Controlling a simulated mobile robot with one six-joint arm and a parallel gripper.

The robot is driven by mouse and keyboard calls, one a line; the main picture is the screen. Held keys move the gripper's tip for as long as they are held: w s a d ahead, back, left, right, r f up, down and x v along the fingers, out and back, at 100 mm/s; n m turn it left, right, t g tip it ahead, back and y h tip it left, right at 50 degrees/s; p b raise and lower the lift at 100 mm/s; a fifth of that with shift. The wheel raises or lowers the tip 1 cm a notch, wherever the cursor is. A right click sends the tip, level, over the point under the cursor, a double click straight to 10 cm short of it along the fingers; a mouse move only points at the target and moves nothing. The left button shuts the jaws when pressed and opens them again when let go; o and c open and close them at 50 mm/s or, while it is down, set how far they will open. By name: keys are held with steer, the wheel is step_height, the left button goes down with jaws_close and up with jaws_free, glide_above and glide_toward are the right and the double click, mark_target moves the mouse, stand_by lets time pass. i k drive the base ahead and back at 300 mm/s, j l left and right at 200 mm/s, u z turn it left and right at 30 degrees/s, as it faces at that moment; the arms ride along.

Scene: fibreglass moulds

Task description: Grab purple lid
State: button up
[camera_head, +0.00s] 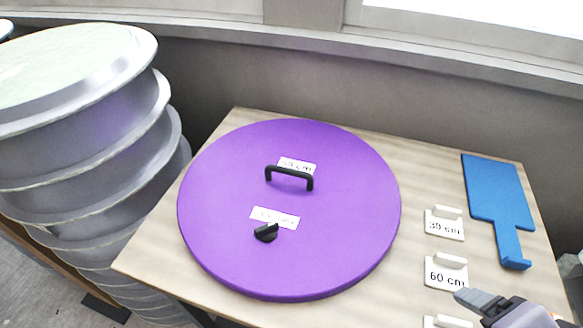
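The purple lid (240,240) is a large flat round disc lying on the wooden table. A black arched handle (289,174) stands up near its middle. A small black knob (266,232) sits lower on it, and two white labels lie beside these fittings. My gripper (466,298) is at the lower right, to the right of the lid and apart from it, near the 60 cm tag. Its fingers show edge-on, so I cannot see a gap between them. Nothing visible is held.
White tags for 30 cm (443,228) and 60 cm (443,276), with another below, stand right of the lid. A blue paddle-shaped piece (497,195) lies at the table's right. Stacked grey round moulds (80,155) stand at left. A wall is behind.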

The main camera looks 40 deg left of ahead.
mark_target(335, 202)
steer(key=u, duration=1.7)
